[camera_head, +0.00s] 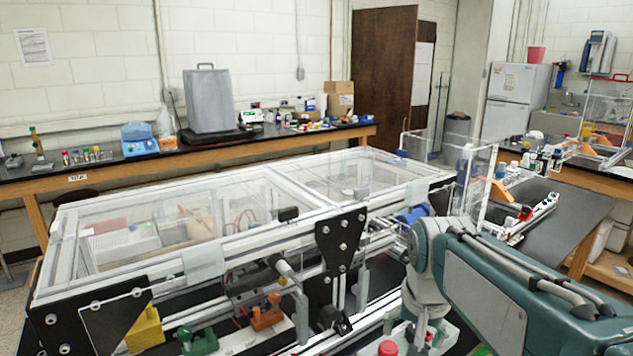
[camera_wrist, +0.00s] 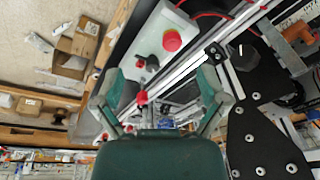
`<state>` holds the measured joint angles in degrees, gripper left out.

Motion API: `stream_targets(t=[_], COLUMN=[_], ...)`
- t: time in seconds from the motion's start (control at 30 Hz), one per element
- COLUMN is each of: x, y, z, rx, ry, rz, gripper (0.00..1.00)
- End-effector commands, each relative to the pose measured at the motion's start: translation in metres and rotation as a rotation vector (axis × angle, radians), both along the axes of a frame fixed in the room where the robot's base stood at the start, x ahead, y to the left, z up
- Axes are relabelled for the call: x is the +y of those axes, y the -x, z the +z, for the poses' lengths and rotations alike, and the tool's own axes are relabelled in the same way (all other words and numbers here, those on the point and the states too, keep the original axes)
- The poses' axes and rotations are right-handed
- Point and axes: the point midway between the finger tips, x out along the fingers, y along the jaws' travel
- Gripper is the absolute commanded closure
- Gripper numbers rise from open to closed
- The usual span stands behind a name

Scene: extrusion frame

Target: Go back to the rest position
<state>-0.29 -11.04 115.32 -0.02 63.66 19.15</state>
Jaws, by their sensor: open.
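My gripper (camera_wrist: 165,85) shows in the wrist view with its two green fingers spread wide apart and nothing held between them. Past the fingers lie a metal rail (camera_wrist: 190,68) and a white box with a red button (camera_wrist: 172,40). A small red part (camera_wrist: 142,97) shows between the fingers, apart from them as far as I can tell. In the head view my teal arm (camera_head: 490,290) is folded at the lower right, beside the extrusion frame. The gripper itself is not clear there.
The extrusion frame (camera_head: 200,178) with clear panels fills the middle. Its bolted black plate (camera_head: 340,245) stands close left of my arm, and bolted black plates (camera_wrist: 262,150) show in the wrist view. A bench runs along the wall.

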Motion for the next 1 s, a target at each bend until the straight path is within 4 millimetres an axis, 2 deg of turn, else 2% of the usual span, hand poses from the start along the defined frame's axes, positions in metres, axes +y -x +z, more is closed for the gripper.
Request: stream_targets(t=[0.03, 0.23, 0.5, 0.7, 1.0], x=[0.000, -0.001, -0.002, -0.002, -0.002], y=[0.014, 0.061, 0.117, 0.133, 0.134], z=[0.002, 0.000, -0.018, -0.028, -0.029], rx=[-0.025, -0.120, -0.237, -0.278, -0.279], ry=[0.005, 0.036, 0.089, 0.113, 0.115], rz=[0.023, 0.129, 0.259, 0.307, 0.311], gripper=[0.08, 0.08, 0.08, 0.08, 0.08])
